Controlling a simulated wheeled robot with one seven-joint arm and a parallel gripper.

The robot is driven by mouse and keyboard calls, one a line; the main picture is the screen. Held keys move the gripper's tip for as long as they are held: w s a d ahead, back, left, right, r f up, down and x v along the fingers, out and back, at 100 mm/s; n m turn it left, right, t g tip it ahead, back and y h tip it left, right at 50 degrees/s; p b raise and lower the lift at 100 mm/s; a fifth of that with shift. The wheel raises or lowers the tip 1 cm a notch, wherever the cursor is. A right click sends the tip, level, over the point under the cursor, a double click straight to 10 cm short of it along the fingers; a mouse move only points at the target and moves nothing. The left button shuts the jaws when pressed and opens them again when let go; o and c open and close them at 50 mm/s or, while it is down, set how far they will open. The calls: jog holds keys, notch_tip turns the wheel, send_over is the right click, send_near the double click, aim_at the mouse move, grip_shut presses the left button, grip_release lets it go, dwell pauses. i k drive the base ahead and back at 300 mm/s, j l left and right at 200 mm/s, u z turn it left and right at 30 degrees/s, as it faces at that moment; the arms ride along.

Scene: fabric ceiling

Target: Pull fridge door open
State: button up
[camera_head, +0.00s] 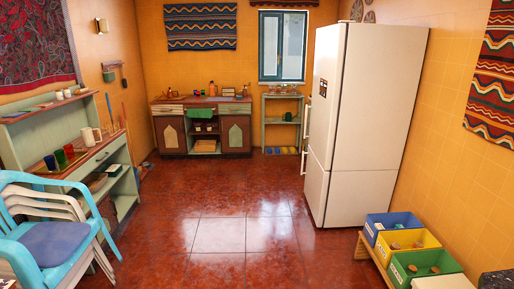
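The white fridge (365,115) stands upright against the right wall, some way ahead of me. Its front faces left in the picture, and I see it at a steep angle beside its broad side panel. The tall upper fridge door (324,85) and the shorter lower door (316,186) both look shut. A vertical handle (307,122) sticks out on the left edge of the upper door, and a lower handle (304,160) shows below it. My gripper is not in view.
Red tiled floor (220,235) is clear up to the fridge. Stacked chairs (50,235) and a green shelf unit (95,160) line the left. Coloured bins (405,247) on a low bench stand at right, in front of the fridge's side. A cabinet (237,132) stands at the back.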

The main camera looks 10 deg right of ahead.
aim_at(332, 41)
jog(key=i+z, duration=0.1)
jog(key=i, duration=2.65)
jog(key=i+z, duration=0.1)
jog(key=i, duration=0.45)
jog(key=i+j, duration=0.1)
jog(key=i, duration=0.45)
jog(key=i+j+z, duration=0.15)
jog(key=i, duration=0.4)
jog(key=i+z, duration=0.1)
jog(key=i, duration=0.45)
jog(key=i+j+z, duration=0.25)
jog(key=i+z, duration=0.15)
jog(key=i+j+z, duration=0.85)
